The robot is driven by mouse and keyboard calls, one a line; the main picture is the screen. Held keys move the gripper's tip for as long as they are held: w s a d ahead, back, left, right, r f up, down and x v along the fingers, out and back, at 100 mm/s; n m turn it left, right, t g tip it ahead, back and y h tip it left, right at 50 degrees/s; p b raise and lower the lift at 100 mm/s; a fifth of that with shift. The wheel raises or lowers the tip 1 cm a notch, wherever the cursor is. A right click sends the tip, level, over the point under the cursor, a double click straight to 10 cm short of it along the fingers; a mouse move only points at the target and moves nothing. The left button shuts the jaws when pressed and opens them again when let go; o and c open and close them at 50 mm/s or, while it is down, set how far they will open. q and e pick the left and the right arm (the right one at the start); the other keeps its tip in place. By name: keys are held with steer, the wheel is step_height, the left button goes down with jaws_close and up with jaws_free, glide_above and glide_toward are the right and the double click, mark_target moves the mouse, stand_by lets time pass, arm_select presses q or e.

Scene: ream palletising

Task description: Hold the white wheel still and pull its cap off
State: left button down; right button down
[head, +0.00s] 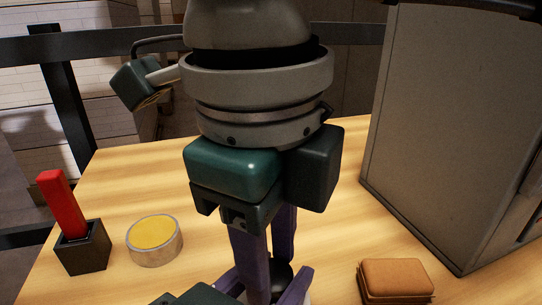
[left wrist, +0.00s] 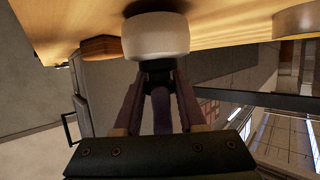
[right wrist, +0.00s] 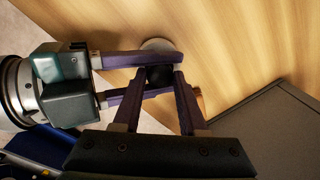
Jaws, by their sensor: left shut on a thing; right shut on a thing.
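The white wheel (left wrist: 157,36) rests on the wooden table, with the dark cap (left wrist: 158,67) against its upper side. In the right wrist view, part of the wheel (right wrist: 156,45) shows behind the cap (right wrist: 159,76). My left gripper (left wrist: 159,76) reaches in level, and its purple fingers close on two sides of the cap, just above the wheel. My right gripper (right wrist: 164,74) comes down from above, crosswise to the left one, its fingers also shut at the cap. In the head view, my right wrist and fingers hide much of the cap (head: 281,272) and wheel.
A black holder (head: 83,250) with a red bar (head: 62,204) and a round yellow-topped tin (head: 154,240) stand at the left. A brown block (head: 396,277) lies at the front right. A large grey cabinet (head: 450,130) bounds the right side. The table behind the tin is clear.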

arm_select(q)
steer(key=shift+s+a+f, duration=0.1)
steer(key=shift+s+f, duration=0.1)
steer(key=shift+f, duration=0.45)
arm_select(e)
steer(key=shift+w+a+r+g+y, duration=0.1)
steer(key=shift+r+g+y, duration=0.1)
steer(key=shift+r, duration=0.15)
steer(key=shift+a+r+g+y, duration=0.1)
steer(key=shift+r+y, duration=0.1)
steer(key=shift+r, duration=0.1)
arm_select(q)
steer(key=shift+r, duration=0.1)
arm_select(e)
steer(key=c, duration=1.6)
jaws_free()
steer(key=shift+d+f, duration=0.1)
steer(key=shift+f, duration=0.05)
arm_select(q)
steer(key=shift+w+r, duration=0.1)
arm_select(e)
steer(key=c, duration=1.1)
jaws_free()
arm_select(q)
steer(key=shift+r, duration=0.1)
steer(key=shift+c, duration=2)
jaws_free()
arm_select(e)
step_height(320, 180, up, 12)
steer(key=shift+f, duration=0.1)
